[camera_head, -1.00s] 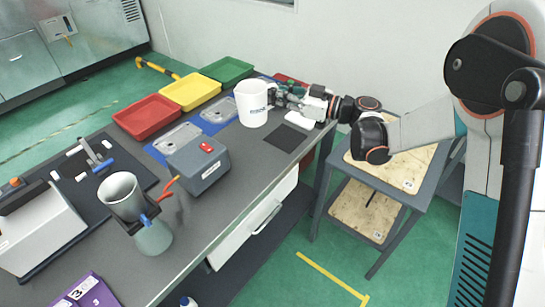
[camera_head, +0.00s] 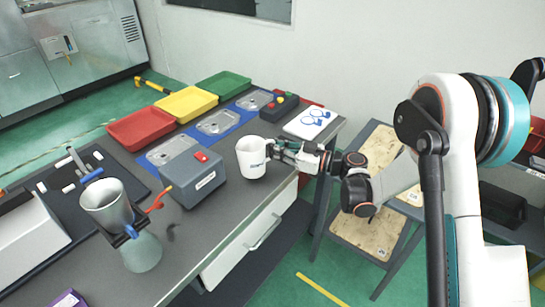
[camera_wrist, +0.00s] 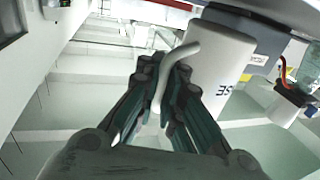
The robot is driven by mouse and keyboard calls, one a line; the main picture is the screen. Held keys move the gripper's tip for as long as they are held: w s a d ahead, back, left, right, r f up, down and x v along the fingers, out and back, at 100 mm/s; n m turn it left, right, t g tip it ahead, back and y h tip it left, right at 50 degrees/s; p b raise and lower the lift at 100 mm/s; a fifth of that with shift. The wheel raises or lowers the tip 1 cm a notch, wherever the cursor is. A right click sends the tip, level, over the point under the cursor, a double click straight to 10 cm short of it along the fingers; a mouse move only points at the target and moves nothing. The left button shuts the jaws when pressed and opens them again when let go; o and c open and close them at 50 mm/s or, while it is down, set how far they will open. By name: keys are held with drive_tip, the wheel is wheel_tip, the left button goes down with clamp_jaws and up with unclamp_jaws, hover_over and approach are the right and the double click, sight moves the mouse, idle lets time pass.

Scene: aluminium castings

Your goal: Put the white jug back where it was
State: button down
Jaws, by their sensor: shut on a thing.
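The white jug (camera_head: 251,158), with small dark lettering on its side, looks upright near the front edge of the workbench, right of the grey box. My gripper (camera_head: 273,150) reaches in from the right and is shut on the jug's handle. In the wrist view the white handle (camera_wrist: 164,88) runs between my gripper's fingers (camera_wrist: 168,68), and the jug's body (camera_wrist: 222,66) is to their right. I cannot tell whether the jug's base touches the bench. The dark square mat seen earlier is not clearly visible now.
The grey box (camera_head: 193,178) stands close left of the jug. Red (camera_head: 142,131), yellow (camera_head: 187,106) and green (camera_head: 222,86) trays line the back. A button box (camera_head: 280,107) and a white board with blue goggles (camera_head: 309,123) are behind.

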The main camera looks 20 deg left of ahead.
wheel_tip(320, 180, down, 3)
drive_tip(key=shift+r+b, duration=0.2)
drive_tip(key=shift+b, duration=0.15)
drive_tip(key=c, duration=1.8)
unclamp_jaws()
drive_tip(key=shift+f, duration=0.1)
drive_tip(key=shift+o, duration=0.2)
drive_tip(key=shift+r, duration=0.2)
drive_tip(key=s+d+p, duration=0.1)
drive_tip(key=d+p, duration=0.3)
drive_tip(key=d, duration=0.8)
drive_tip(key=shift+s, duration=0.15)
